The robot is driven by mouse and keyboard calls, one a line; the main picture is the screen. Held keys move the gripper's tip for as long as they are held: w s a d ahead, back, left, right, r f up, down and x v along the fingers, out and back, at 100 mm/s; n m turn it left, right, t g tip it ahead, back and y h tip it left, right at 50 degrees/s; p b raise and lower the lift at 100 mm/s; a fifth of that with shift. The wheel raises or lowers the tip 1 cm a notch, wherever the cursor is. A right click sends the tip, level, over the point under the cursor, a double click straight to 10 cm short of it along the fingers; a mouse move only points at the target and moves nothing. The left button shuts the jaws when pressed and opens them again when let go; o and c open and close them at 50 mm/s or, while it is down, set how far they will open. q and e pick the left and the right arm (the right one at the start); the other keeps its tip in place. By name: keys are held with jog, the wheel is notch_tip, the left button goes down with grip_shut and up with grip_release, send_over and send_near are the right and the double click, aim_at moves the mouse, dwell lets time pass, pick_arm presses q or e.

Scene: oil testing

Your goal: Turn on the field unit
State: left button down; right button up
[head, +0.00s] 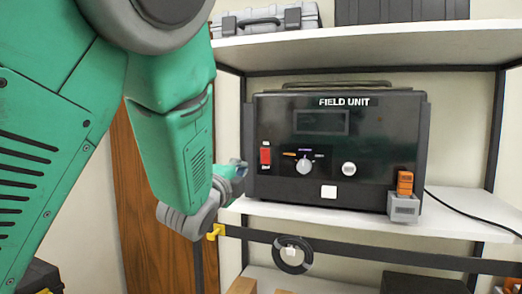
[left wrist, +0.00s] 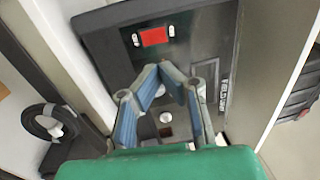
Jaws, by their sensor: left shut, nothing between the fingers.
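The field unit (head: 380,140) is a black box with a top handle, standing on the white shelf. Its red switch (head: 265,155) is at the front panel's left, beside a white knob (head: 303,166). Its display (head: 321,122) looks dark. My left gripper (head: 241,168) is shut and empty, just left of the red switch in the head view. In the left wrist view the shut fingers (left wrist: 172,74) point at the panel of the field unit (left wrist: 205,50), with the red switch (left wrist: 154,36) above their tips. I cannot tell whether they touch the panel. My right gripper is out of view.
The white shelf (head: 460,205) holds the unit. A small orange item (head: 405,183) sits in a grey holder (head: 403,209) at its lower right. A black ring (head: 292,269) hangs below the shelf edge. Cases (head: 265,20) rest on the upper shelf (head: 360,45).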

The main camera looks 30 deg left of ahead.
pick_arm(q)
jog(key=p, duration=0.4)
send_near(265, 151)
jog(key=x, duration=0.7)
jog(key=shift+w+a, duration=0.1)
jog(key=shift+a, duration=0.25)
jog(key=shift+w+d, duration=0.15)
jog(key=shift+w, duration=0.2)
jog(key=shift+d, duration=0.15)
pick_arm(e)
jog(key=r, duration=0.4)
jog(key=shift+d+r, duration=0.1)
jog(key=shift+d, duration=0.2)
